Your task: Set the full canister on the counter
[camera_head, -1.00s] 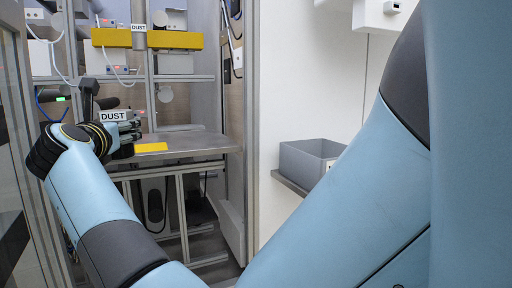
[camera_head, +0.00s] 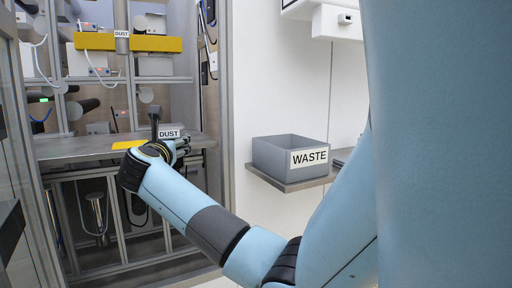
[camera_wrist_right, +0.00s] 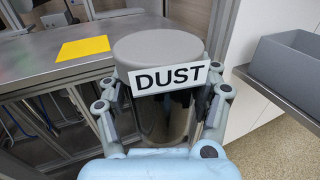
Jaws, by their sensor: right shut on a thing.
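A grey canister with a white DUST label (camera_wrist_right: 165,76) stands upright between the fingers of my right gripper (camera_wrist_right: 165,105), which is shut around it. In the head view, my right gripper (camera_head: 180,147) is at the right end of the steel counter; the canister's DUST label (camera_head: 169,134) shows there, but most of its body is hidden. The steel counter (camera_head: 75,150) lies to the left of the gripper; it also shows in the wrist view (camera_wrist_right: 30,55). I cannot tell whether the canister's base touches anything. My left gripper is not in view.
A yellow patch (camera_head: 128,144) lies on the counter; the counter around it looks clear. Another DUST-labelled cylinder (camera_head: 121,20) is at the yellow bar (camera_head: 150,43) above. A grey WASTE bin (camera_head: 275,155) stands on a shelf at right. A metal frame post borders the counter's right side.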

